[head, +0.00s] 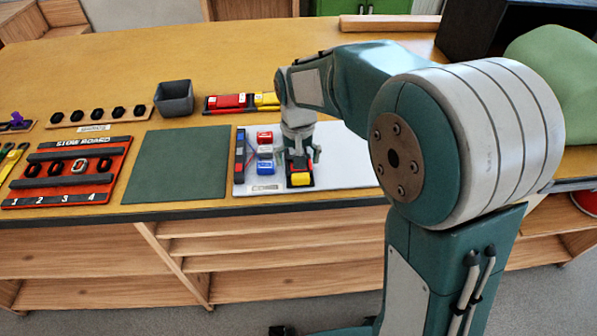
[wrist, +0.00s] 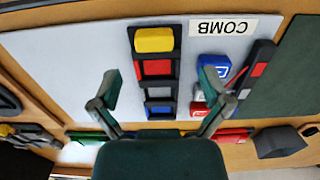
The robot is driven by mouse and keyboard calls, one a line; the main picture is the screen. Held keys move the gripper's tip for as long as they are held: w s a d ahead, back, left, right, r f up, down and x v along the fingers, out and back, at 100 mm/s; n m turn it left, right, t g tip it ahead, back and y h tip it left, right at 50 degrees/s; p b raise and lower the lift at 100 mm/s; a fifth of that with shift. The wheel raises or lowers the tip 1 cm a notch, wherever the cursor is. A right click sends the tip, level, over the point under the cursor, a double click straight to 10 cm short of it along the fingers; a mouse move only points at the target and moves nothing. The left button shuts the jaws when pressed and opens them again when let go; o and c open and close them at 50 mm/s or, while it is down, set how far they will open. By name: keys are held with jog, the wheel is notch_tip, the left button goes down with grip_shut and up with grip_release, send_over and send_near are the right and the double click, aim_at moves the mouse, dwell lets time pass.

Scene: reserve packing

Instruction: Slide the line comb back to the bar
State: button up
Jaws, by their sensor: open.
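A black slotted holder, which looks like the line comb (wrist: 177,72), lies on the white board (head: 350,172). A yellow block (wrist: 154,40) and a red block (wrist: 157,67) sit in its end slots; the slots beyond show pale and blue floors. A dark bar (head: 240,156) with red, white and blue patches lies apart from it, to its left in the head view; it also shows in the wrist view (wrist: 250,72). My gripper (wrist: 158,76) is open, its fingers on either side of the comb with gaps, holding nothing. It partly hides the comb in the head view (head: 300,158).
A green mat (head: 178,165) lies left of the board. A grey bin (head: 174,98) and a tray of red and yellow pieces (head: 228,102) stand behind.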

jog(key=shift+a+r, duration=0.1)
jog(key=shift+r, duration=2.85)
jog(key=s+d+r+t, duration=0.2)
jog(key=s+d, duration=0.3)
jog(key=s, duration=0.5)
jog(key=s+d+r+t, duration=0.2)
jog(key=s+d, duration=0.4)
jog(key=s, duration=0.5)
jog(key=shift+r+t, duration=0.25)
jog(key=shift+t, duration=0.55)
